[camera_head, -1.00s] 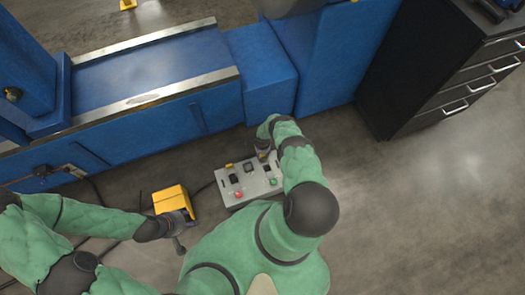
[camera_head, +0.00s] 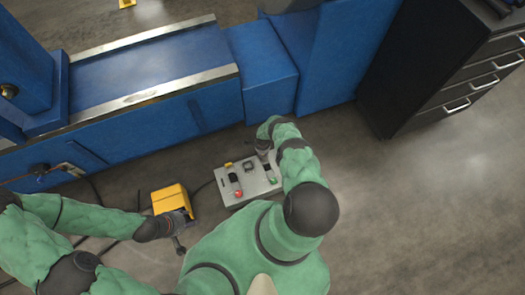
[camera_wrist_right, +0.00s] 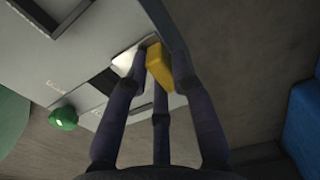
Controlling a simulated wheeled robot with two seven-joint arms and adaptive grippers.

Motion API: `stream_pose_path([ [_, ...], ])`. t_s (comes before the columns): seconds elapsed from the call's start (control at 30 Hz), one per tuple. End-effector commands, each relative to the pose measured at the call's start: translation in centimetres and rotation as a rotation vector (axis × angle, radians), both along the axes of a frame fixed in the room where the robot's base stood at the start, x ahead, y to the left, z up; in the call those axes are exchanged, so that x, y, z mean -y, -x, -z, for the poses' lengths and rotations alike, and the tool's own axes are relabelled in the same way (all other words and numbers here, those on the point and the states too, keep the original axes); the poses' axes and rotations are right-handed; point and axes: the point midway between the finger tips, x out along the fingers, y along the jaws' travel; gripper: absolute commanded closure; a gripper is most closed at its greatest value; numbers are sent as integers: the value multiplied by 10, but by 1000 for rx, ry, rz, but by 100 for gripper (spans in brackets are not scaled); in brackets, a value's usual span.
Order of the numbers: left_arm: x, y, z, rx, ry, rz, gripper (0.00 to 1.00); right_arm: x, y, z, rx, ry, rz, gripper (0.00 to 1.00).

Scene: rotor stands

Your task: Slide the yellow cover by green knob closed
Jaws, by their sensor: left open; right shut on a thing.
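A grey control panel (camera_head: 224,184) lies in front of the blue machine. It bears a red button (camera_head: 238,193) and a green knob (camera_head: 274,182), which also shows in the right wrist view (camera_wrist_right: 63,118). My right gripper (camera_head: 263,150) is at the panel's far right corner. In the right wrist view its fingers (camera_wrist_right: 154,62) are shut on a small yellow piece (camera_wrist_right: 160,66) at the panel's edge; whether this is the cover is unclear. Another small yellow piece (camera_head: 228,165) is at the panel's far left. My left gripper (camera_head: 180,230) is open beside a yellow box (camera_head: 170,199).
The blue machine (camera_head: 150,110) with metal rails runs behind the panel. A black drawer cabinet (camera_head: 410,75) stands at the right. Dark cables lie on the floor at the left. The floor (camera_head: 430,200) at the right is clear.

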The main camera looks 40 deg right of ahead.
Motion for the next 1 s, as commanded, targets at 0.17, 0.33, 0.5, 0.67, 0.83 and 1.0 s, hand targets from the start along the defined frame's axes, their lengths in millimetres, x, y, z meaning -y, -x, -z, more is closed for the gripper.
stream_pose_path([
  [0.17,0,0,-11,0,0,0,51,-4,10,-2,-4,-2,0,100],
  [0.33,0,0,-33,0,0,0,51,-10,31,-4,-4,-2,0,100],
  [0.5,0,0,-49,0,0,0,51,-16,51,-3,-4,-1,1,100],
  [0.67,0,0,-55,0,0,0,51,-19,60,-1,-2,-1,0,100],
  [0.83,0,0,-55,0,0,0,51,-20,63,1,-4,-2,0,100],
  [1.0,0,0,-55,0,0,0,51,-21,64,1,-7,-3,0,100],
])
